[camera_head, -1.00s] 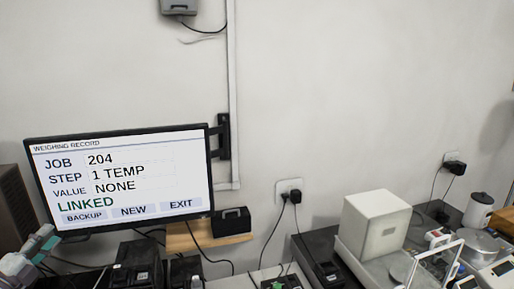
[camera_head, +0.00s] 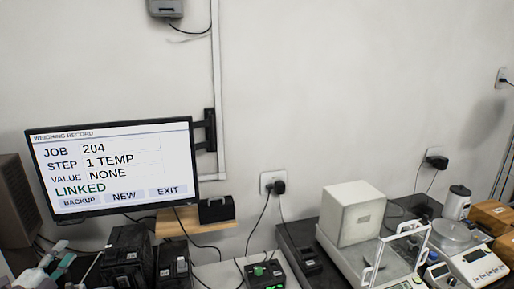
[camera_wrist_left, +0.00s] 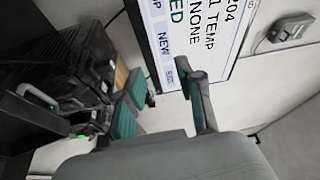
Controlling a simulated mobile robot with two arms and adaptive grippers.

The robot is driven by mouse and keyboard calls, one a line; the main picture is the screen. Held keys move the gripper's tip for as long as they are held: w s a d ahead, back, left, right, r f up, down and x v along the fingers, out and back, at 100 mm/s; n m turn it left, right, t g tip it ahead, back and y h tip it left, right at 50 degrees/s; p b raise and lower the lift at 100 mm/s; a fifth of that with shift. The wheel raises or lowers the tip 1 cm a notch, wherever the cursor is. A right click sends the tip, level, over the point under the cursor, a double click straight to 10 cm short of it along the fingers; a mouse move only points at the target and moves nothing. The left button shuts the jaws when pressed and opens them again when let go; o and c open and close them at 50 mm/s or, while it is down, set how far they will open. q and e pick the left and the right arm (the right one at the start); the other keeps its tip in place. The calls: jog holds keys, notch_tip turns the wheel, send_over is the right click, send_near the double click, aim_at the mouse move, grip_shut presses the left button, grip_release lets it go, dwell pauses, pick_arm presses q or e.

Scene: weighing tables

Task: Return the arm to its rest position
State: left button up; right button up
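My left gripper (camera_head: 55,262) shows at the lower left corner of the head view, below the wall screen (camera_head: 110,170) and apart from it. Only its fingers and part of the hand are in frame. In the left wrist view the two green-padded fingers (camera_wrist_left: 160,108) stand apart with nothing between them, so it is open and empty. My right gripper is in neither view.
Black devices (camera_head: 127,255) stand right of the left gripper. A box with green lights (camera_head: 265,275) is at bottom centre. A white balance (camera_head: 352,213), a kettle-like pot (camera_head: 456,203) and a scale (camera_head: 478,265) fill the right. A brown cabinet (camera_head: 14,200) stands at far left.

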pick_arm(q)
jog(key=s+d+f+n+g+y, duration=0.1)
jog(key=s+d+f+n+g, duration=0.4)
jog(key=d+f, duration=0.4)
jog(key=s+d+f+n+g+y, duration=0.1)
jog(key=s+d+f+n+g, duration=0.1)
jog(key=s+d+f+n, duration=0.45)
jog(key=s+d+f+n+g+h, duration=0.15)
jog(key=s+d+g, duration=0.25)
jog(key=s+d, duration=0.55)
jog(key=s+d+f+n+g, duration=0.1)
jog(key=s+d+n+g, duration=0.3)
jog(key=s, duration=1)
notch_tip(320, 180, down, 30)
jog(key=d+m+g+b, duration=0.1)
jog(key=m+g+b, duration=0.1)
jog(key=b, duration=0.3)
jog(key=s+a+f+b, duration=0.1)
jog(key=s+f+b, duration=0.1)
jog(key=s+f, duration=0.6)
jog(key=s+a+f+b, duration=0.1)
jog(key=s+f+b, duration=0.2)
jog(key=s+f, duration=0.6)
notch_tip(320, 180, down, 5)
jog(key=shift+s+a+f+g, duration=0.15)
jog(key=shift+a+g, duration=0.25)
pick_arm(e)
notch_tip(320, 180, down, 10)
